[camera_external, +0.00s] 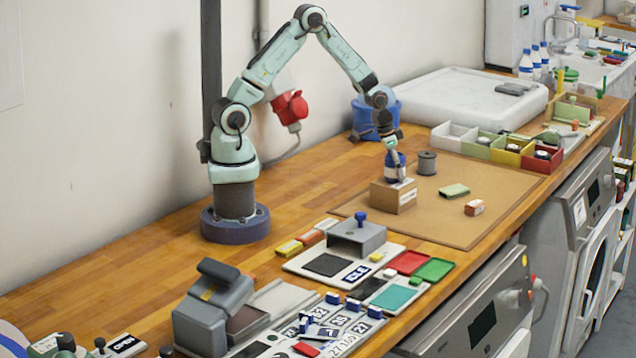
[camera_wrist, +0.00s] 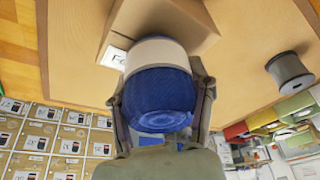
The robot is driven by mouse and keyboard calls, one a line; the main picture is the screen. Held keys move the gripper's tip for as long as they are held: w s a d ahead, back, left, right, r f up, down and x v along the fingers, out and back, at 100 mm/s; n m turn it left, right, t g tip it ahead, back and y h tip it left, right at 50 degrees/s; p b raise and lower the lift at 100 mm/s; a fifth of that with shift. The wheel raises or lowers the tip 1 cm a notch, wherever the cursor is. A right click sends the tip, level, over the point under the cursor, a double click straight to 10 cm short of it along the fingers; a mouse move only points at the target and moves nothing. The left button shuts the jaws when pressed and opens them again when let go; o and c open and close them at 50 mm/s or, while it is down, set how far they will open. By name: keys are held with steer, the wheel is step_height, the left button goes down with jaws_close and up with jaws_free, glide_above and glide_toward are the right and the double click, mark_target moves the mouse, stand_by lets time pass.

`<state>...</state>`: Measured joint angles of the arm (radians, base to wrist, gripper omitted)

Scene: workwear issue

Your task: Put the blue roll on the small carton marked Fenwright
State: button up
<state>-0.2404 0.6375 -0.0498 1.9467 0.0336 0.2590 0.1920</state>
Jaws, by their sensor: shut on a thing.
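The blue roll (camera_external: 395,169) is upright, with a white band around it in the wrist view (camera_wrist: 160,100). My gripper (camera_external: 393,152) is shut on it from above, with one finger on each side in the wrist view (camera_wrist: 161,92). The small brown carton (camera_external: 392,197) is directly below the roll. In the wrist view the carton (camera_wrist: 195,25) is partly hidden by the roll, and its white label shows only the start of a word. The roll's lower end is at the carton's top; I cannot tell whether they touch.
The carton stands on a tan mat (camera_external: 455,222). A grey spool (camera_external: 427,162) is close by on the right. Open bins (camera_external: 477,147) line the back right. The mat's front is clear.

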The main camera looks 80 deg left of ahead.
steer(key=shift+f, duration=0.1)
steer(key=o, duration=1.1)
steer(key=shift+o, duration=0.2)
steer(key=v, duration=1.1)
steer(key=s+d+r+g, duration=0.1)
steer(key=s+d+r, duration=0.1)
steer(key=s, duration=1.1)
steer(key=s+d+r+n+g, duration=0.1)
steer(key=s+d+r+g, duration=0.1)
steer(key=s, duration=1.1)
step_height(320, 180, up, 2)
steer(key=shift+d+r+g+y, duration=0.15)
steer(key=shift+d+g+y, duration=0.2)
steer(key=shift+d, duration=0.4)
